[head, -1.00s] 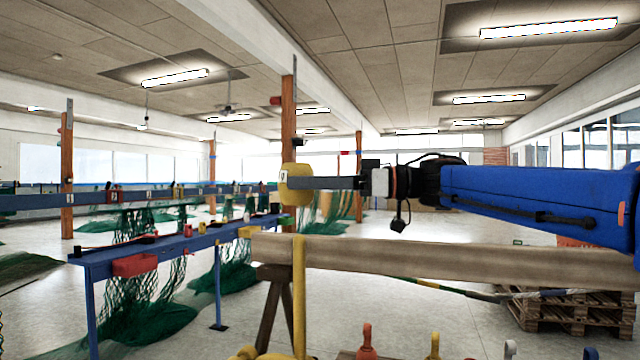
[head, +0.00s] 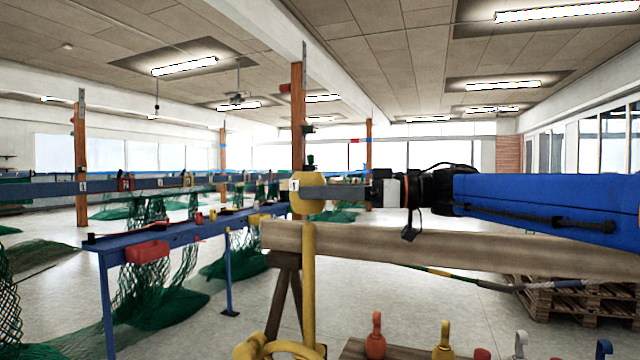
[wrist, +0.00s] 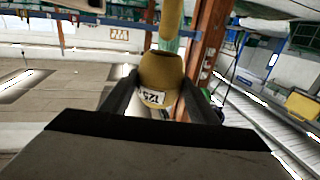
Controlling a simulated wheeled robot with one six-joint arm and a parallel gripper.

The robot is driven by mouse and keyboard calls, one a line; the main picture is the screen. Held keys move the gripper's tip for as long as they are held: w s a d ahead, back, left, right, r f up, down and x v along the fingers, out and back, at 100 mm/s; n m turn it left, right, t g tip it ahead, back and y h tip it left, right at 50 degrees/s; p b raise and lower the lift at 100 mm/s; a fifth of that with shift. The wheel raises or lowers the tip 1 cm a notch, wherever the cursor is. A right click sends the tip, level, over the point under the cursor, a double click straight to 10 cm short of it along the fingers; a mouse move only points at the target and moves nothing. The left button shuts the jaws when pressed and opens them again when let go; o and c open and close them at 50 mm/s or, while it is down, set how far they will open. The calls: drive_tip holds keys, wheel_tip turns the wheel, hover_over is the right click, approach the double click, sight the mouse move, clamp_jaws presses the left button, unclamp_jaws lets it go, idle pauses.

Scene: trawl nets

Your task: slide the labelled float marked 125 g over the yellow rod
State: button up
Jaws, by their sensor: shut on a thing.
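My gripper (head: 322,193) is shut on the yellow float (head: 307,199), which has a white label. In the wrist view, the float (wrist: 160,72) sits between the two fingers, and its label reads 125 upside down. The yellow rod (head: 308,285) stands upright in front of the wooden beam. Its top is just below the float, nearly in line with it, with a small gap between them in the head view. The wrist view is upside down; there the rod (wrist: 171,16) ends a little apart from the float.
A wooden beam (head: 450,248) runs below my arm. Red and yellow pieces, including a red one (head: 375,335), stand at the bottom of the head view. A blue bench (head: 180,238) with a red bin (head: 147,251) is at the left. Pallets (head: 570,300) lie at the right.

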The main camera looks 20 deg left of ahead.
sight(320, 174)
wheel_tip(320, 174, down, 7)
drive_tip(key=shift+r, duration=0.2)
idle(0.8)
idle(0.3)
drive_tip(key=o, duration=1.1)
wheel_tip(320, 174, up, 10)
drive_tip(key=shift+f, duration=0.1)
